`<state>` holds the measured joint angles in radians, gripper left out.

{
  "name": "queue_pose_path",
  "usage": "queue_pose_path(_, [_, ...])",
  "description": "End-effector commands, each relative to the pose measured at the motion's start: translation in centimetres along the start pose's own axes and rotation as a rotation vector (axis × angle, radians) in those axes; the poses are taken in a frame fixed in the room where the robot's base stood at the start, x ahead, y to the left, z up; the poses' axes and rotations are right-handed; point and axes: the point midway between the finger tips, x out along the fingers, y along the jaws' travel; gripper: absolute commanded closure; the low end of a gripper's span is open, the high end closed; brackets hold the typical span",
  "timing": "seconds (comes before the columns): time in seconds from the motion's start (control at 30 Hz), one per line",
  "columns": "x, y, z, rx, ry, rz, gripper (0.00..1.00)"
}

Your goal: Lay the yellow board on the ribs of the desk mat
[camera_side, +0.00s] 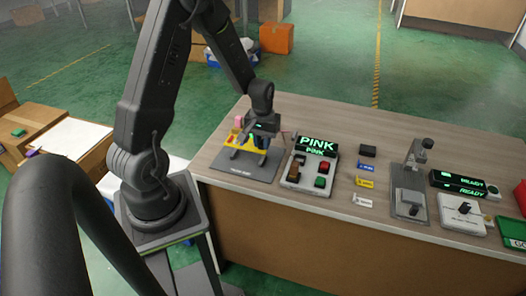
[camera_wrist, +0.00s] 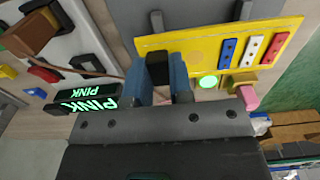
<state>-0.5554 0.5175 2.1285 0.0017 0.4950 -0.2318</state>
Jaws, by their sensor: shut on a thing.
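The yellow board (camera_wrist: 200,52) spans the upper part of the wrist view, with blue, white and red dotted strips on its right half. It also shows in the side view (camera_side: 236,138), above the grey desk mat (camera_side: 262,174). Two dark ribs of the mat (camera_wrist: 156,20) show past the board's far edge in the wrist view. My gripper (camera_wrist: 159,74) is shut on the board at its near edge, with a dark block between its blue fingers. In the side view my gripper (camera_side: 262,138) hides part of the board. I cannot tell whether the board touches the ribs.
Right of the mat stand a button panel (camera_side: 308,178) and a black display reading PINK (camera_side: 318,146). Small labelled blocks and a grey lever fixture (camera_side: 410,185) stand farther right. A pink block (camera_wrist: 249,98) shows by the board. Bare tabletop lies behind the fixtures.

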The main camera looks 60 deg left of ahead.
Motion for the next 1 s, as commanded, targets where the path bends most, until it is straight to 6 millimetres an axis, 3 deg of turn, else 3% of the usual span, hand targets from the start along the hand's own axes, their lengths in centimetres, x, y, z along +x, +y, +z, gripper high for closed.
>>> queue_pose_path(0.37, [4.0, 0.3, -0.1, 0.0, -0.002, 0.0, 1.0])
queue_pose_path(0.77, [4.5, 0.3, -0.1, 0.0, -0.001, 0.0, 1.0])
queue_pose_path(0.8, [4.5, 0.3, -0.1, 0.0, 0.0, 0.0, 0.78])
queue_pose_path(1.0, [4.5, 0.3, -0.1, 0.0, 0.0, 0.0, 0.59])
